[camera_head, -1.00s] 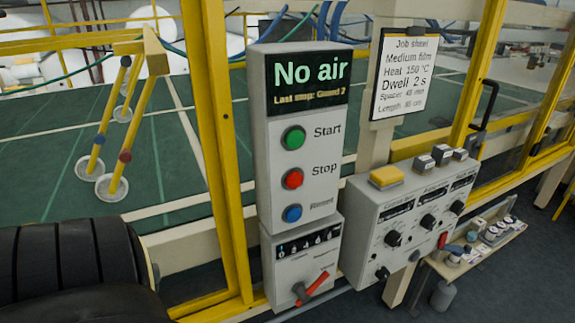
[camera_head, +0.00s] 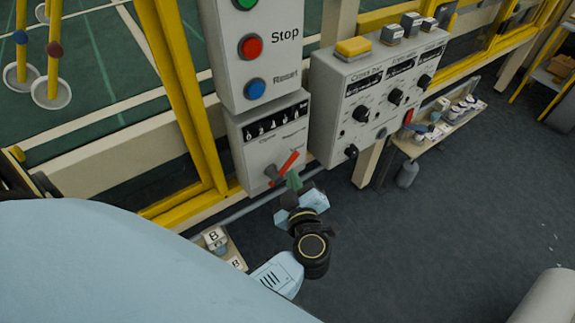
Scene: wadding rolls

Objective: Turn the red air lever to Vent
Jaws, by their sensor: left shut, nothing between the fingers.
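The red air lever (camera_head: 289,163) sits low on the small grey control box under the button panel (camera_head: 256,70). Its red handle tilts up to the right from a grey hub; the small labels around it are too blurred to read. My left gripper (camera_head: 293,181) is shut and empty, with its dark greenish fingertips just below and right of the lever. I cannot tell whether they touch it. My light blue left arm fills the lower left. My right gripper is not in view.
A second grey control box (camera_head: 376,95) with black knobs and a yellow button stands just right of the lever's box. A shelf (camera_head: 440,130) with small items is farther right. A yellow frame post (camera_head: 180,100) rises on the left. The dark floor (camera_head: 450,220) is open.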

